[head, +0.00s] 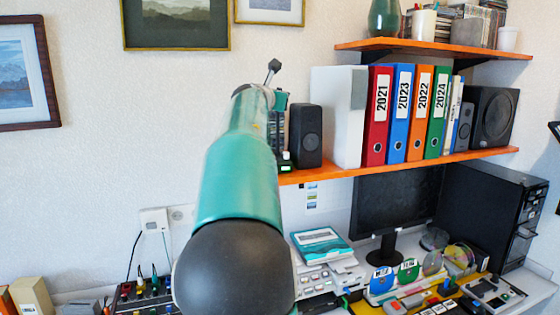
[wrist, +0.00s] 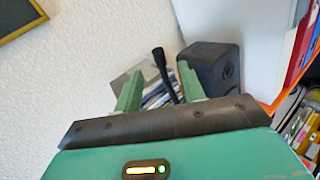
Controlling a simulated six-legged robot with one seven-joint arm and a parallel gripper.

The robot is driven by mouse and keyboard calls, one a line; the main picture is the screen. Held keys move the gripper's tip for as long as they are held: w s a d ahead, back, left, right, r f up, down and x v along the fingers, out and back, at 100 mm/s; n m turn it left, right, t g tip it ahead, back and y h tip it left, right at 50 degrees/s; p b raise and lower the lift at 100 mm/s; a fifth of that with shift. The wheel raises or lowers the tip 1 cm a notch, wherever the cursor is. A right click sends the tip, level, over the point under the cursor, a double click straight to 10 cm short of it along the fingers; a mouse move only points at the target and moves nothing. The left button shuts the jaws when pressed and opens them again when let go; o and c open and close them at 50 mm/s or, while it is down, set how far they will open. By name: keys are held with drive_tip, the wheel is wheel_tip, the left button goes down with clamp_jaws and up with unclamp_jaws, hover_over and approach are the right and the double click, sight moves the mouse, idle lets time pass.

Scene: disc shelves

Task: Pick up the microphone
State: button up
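The microphone (head: 272,71) is dark, with a small head on a thin stem, and shows just above the end of my arm in the head view. In the wrist view the microphone (wrist: 161,68) is black and leans slightly, with its stem in the gap between my fingers. My gripper (wrist: 158,80) has two green fingers spread apart, with visible space on both sides of the stem. The lower stem and any base are hidden behind the gripper body. In the head view my arm hides most of the gripper.
A black speaker (head: 307,135) stands close to the right on the orange shelf (head: 345,171); it also shows in the wrist view (wrist: 210,68). A white box (head: 337,115) and several binders (head: 400,112) follow. The upper orange shelf (head: 430,48) is higher right.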

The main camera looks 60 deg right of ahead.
drive_tip(key=shift+x, duration=2.95)
drive_tip(key=shift+a, duration=0.1)
drive_tip(key=shift+s, duration=0.1)
drive_tip(key=shift+c, duration=0.4)
clamp_jaws()
